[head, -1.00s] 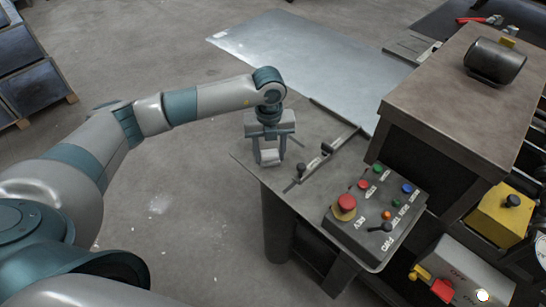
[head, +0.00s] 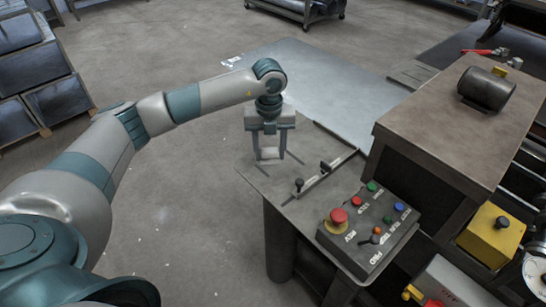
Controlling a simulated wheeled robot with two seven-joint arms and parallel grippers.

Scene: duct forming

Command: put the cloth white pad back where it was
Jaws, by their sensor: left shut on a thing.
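The white cloth pad (head: 269,153) is a small pale block between the fingers of my left gripper (head: 270,158). The gripper points down and is shut on the pad, at the left end of the grey metal table (head: 262,178). I cannot tell whether the pad touches the table top or is just above it. My right gripper is not in view.
A slotted bar with black knobs (head: 325,177) lies on the table just right of the gripper. A control box (head: 368,228) with a red stop button and coloured buttons stands nearer. A brown-topped machine (head: 455,115) with a dark motor (head: 486,88) rises at right. A metal sheet (head: 325,75) lies behind.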

